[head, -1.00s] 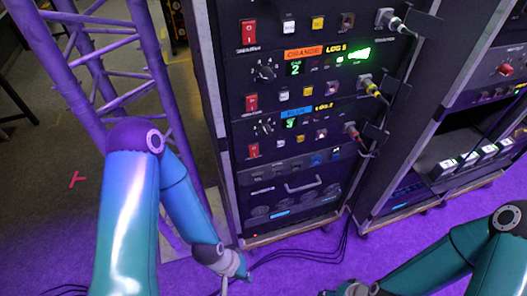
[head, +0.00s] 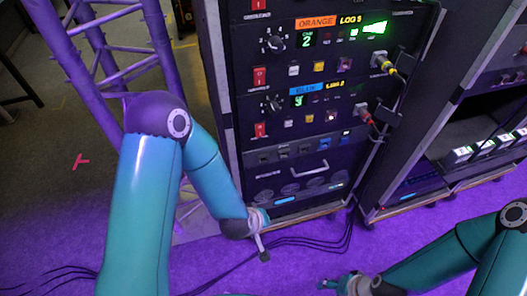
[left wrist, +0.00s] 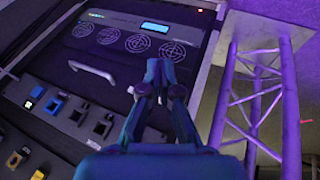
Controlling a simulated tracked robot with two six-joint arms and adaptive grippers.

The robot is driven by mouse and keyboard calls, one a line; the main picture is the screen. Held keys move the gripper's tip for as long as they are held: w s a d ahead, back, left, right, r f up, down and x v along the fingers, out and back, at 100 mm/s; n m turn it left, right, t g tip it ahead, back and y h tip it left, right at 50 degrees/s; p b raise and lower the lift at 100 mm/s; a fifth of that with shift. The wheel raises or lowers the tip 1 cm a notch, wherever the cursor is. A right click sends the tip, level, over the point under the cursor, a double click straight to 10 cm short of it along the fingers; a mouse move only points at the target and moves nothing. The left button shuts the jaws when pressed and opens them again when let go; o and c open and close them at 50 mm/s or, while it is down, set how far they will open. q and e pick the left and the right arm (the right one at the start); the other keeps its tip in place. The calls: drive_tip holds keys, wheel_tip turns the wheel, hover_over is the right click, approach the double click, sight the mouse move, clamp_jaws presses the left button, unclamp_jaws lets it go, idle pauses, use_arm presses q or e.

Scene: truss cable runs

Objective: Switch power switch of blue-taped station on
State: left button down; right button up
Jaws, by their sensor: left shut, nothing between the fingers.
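The blue-taped station is the rack panel with the blue label (head: 308,88). Its red power switch (head: 261,130) sits at the panel's lower left in the head view; I cannot tell which way it is tipped. The station's small display (head: 299,101) shows a green digit. My left gripper (head: 264,256) is shut and empty, low in front of the rack's bottom edge, apart from the switch. In the left wrist view its fingertips (left wrist: 158,72) meet before the vented panel. My right gripper (head: 327,284) is low at the bottom of the head view; its finger opening is unclear.
The orange-labelled station (head: 316,22) with its own red switch (head: 260,77) is directly above. Plugged cables (head: 384,65) stick out at the right. A vented panel with a handle (head: 309,170) is below. A purple truss (head: 100,60) stands left of the rack.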

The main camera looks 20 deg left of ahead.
sight(260, 130)
use_arm(q)
drive_tip(key=w+d+r+n+t+y+b, duration=0.3)
drive_tip(key=w+r+n+t+y+b, duration=0.2)
drive_tip(key=w+r+n+t+b, duration=0.35)
drive_tip(key=s+r+n+y+b, duration=0.3)
drive_tip(key=s+r+n+y, duration=0.2)
drive_tip(key=r+n, duration=0.4)
drive_tip(key=shift+s+r+n+y+b, duration=0.35)
drive_tip(key=shift+r+y+b, duration=0.05)
drive_tip(key=shift+r, duration=0.4)
use_arm(e)
wheel_tip(260, 130, down, 15)
drive_tip(key=shift+r, duration=0.15)
use_arm(q)
drive_tip(key=x, duration=1.4)
drive_tip(key=shift+f, duration=0.25)
use_arm(e)
drive_tip(key=shift+r, duration=0.1)
